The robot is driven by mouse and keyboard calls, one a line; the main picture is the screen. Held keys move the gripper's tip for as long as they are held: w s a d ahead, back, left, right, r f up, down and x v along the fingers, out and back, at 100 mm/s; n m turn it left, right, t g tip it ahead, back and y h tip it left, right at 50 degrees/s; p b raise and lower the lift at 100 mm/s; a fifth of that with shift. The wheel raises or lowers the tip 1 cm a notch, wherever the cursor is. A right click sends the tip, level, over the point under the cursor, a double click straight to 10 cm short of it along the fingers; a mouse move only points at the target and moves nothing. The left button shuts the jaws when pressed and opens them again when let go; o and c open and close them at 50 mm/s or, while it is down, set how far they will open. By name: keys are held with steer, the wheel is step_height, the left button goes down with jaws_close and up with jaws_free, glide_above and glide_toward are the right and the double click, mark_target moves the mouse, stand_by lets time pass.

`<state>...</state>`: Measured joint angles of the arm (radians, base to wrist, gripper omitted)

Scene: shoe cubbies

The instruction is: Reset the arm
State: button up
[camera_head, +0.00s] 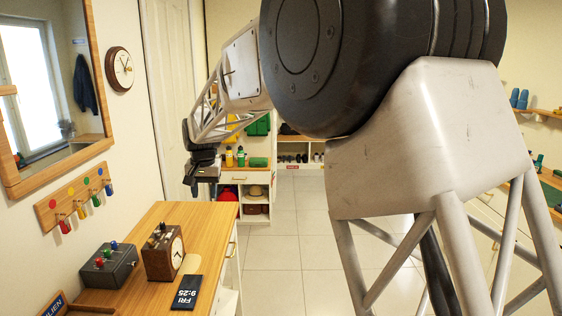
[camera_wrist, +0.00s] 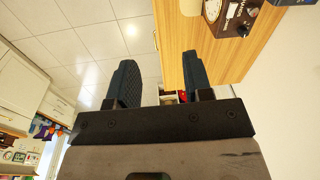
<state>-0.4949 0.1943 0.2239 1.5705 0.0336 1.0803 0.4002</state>
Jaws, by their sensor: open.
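My gripper (camera_head: 204,172) is at the end of my arm, above the far end of the wooden cabinet top, left of the picture's middle in the head view. In the wrist view its two dark fingers (camera_wrist: 157,82) are apart with nothing between them. Floor tiles and the wooden top's edge show beyond the fingers. My large arm links cover the middle and right of the head view and hide part of the room.
A mirror (camera_head: 50,90) and peg rack (camera_head: 75,200) hang left. The tiled floor (camera_head: 290,255) is clear.

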steer(key=s+d+r+t, duration=0.1)
steer(key=s+d+r, duration=0.2)
steer(key=s+d, duration=0.85)
steer(key=s+d+r, duration=0.3)
steer(key=s+d, duration=0.5)
steer(key=d, duration=0.7)
steer(key=s+d+f, duration=0.2)
steer(key=s+d, duration=0.3)
steer(key=s, duration=0.3)
steer(key=s+d+f, duration=0.3)
steer(key=s+d, duration=0.1)
steer(key=s, duration=0.5)
steer(key=s+d+f+m+t, duration=0.1)
steer(key=s+d+f, duration=0.2)
steer(key=s+d, duration=0.2)
steer(key=s, duration=0.3)
steer(key=shift+s+d+h, duration=0.3)
steer(key=shift+d+h, duration=0.05)
steer(key=shift+h, duration=0.05)
